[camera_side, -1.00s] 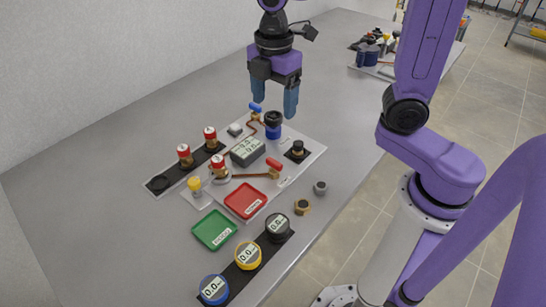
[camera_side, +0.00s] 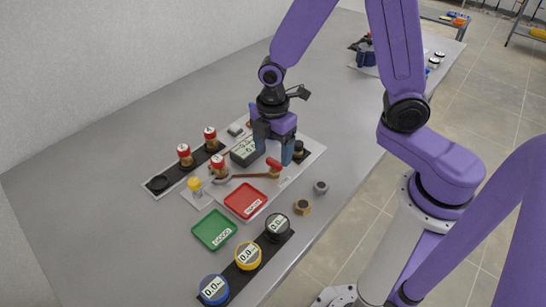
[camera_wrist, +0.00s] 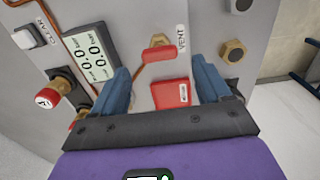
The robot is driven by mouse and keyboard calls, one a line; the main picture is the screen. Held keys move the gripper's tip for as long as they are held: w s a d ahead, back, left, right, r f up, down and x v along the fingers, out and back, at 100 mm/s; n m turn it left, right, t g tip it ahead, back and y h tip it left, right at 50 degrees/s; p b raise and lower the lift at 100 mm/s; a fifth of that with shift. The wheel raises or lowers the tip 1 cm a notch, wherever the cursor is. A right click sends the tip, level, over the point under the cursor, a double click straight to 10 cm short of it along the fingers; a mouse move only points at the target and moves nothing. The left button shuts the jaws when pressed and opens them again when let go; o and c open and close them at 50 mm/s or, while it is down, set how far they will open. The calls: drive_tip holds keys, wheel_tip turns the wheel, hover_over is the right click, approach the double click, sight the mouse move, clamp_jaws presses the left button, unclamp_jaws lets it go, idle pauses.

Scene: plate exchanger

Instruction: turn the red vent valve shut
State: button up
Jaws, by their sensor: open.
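The red vent valve (camera_side: 273,164) has a red lever handle on a brass body at the end of a copper pipe. In the wrist view the red handle (camera_wrist: 159,54) lies roughly crosswise beside the VENT label (camera_wrist: 182,38), just beyond the fingertips. My gripper (camera_side: 273,152) is above the valve with its two blue fingers apart and nothing between them. In the wrist view my gripper (camera_wrist: 162,72) has one finger on each side of the handle's line. I cannot tell whether either finger touches it. The blue-handled valve is hidden behind my gripper in the side view.
The digital readout (camera_wrist: 86,54) stands close left of the fingers. A red tray (camera_side: 245,201) and a green tray (camera_side: 214,230) lie in front. Gauges (camera_side: 248,255) line the front strip. Red-capped fittings (camera_side: 184,155) stand at left. A brass nut (camera_side: 303,207) lies at right.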

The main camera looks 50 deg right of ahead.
sight(273, 162)
drive_tip(key=shift+f, duration=1.7)
drive_tip(key=c, duration=1.1)
